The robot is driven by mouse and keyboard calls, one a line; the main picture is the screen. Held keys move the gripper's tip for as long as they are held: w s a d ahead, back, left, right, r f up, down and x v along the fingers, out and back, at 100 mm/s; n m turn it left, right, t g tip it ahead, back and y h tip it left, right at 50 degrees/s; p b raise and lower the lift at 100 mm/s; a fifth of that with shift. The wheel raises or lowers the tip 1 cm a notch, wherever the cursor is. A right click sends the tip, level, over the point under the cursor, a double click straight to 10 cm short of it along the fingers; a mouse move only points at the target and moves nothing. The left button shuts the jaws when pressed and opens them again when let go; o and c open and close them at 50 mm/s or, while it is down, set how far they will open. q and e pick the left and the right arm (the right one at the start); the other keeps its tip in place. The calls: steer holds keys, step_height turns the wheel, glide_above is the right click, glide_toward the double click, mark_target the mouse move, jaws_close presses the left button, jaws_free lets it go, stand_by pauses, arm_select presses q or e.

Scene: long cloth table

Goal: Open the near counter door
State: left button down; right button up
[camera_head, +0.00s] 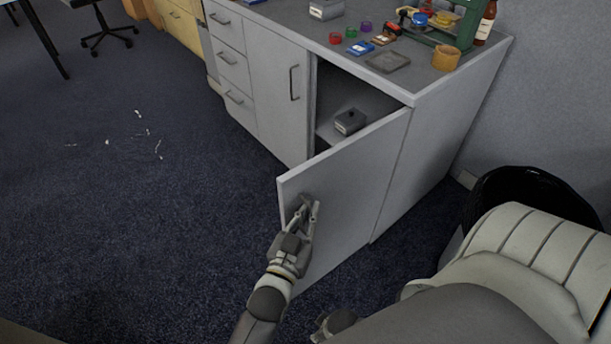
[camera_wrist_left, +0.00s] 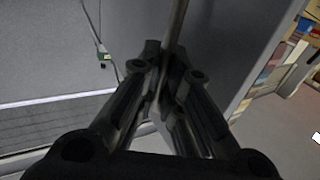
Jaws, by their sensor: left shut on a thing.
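The near counter door (camera_head: 345,190) is a grey panel at the right end of the counter. It stands ajar, swung out from the cabinet, with a dark gap behind its top edge. My left gripper (camera_head: 307,207) is at the door's outer face near its free edge, shut on the door handle. In the left wrist view the handle (camera_wrist_left: 177,25) shows as a thin bar running between the closed fingers (camera_wrist_left: 168,85). The fingers hide most of the handle in the head view. My right gripper's fingers cannot be made out.
A small grey box (camera_head: 350,121) sits inside the cabinet. The counter top (camera_head: 290,18) holds several small items. A closed door (camera_head: 283,95) and drawers (camera_head: 233,68) are to the left. A black bin (camera_head: 530,190) stands at right. The carpet at left is mostly clear.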

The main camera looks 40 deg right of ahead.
arm_select(q)
steer(key=shift+r, duration=0.1)
steer(key=c, duration=1.6)
jaws_free()
steer(key=shift+d, duration=0.1)
steer(key=shift+o, duration=0.2)
steer(key=v, duration=1.2)
